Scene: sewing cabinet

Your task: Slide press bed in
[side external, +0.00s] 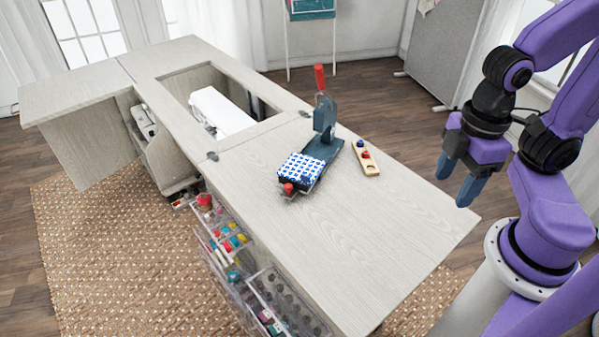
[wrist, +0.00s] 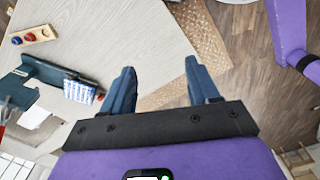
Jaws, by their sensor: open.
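The press (side external: 325,120) stands on the cabinet's work surface, with a dark teal frame and a raised red-handled lever. Its bed (side external: 300,168), covered in blue-and-white patterned material, sticks out from the frame toward the front edge. A red knob (side external: 288,188) is on the bed's outer end. The press frame (wrist: 42,74) and bed (wrist: 80,91) also show at the left of the wrist view. My gripper (side external: 456,180) is open and empty, above and beyond the right end of the tabletop, well apart from the press. Both fingers show in the wrist view (wrist: 161,80).
A wooden tray (side external: 368,160) with red and blue pieces lies just right of the press. A white sewing machine (side external: 220,110) sits in the cabinet opening. Open clear drawers (side external: 230,240) with colourful supplies stick out below the front edge. The right tabletop is clear.

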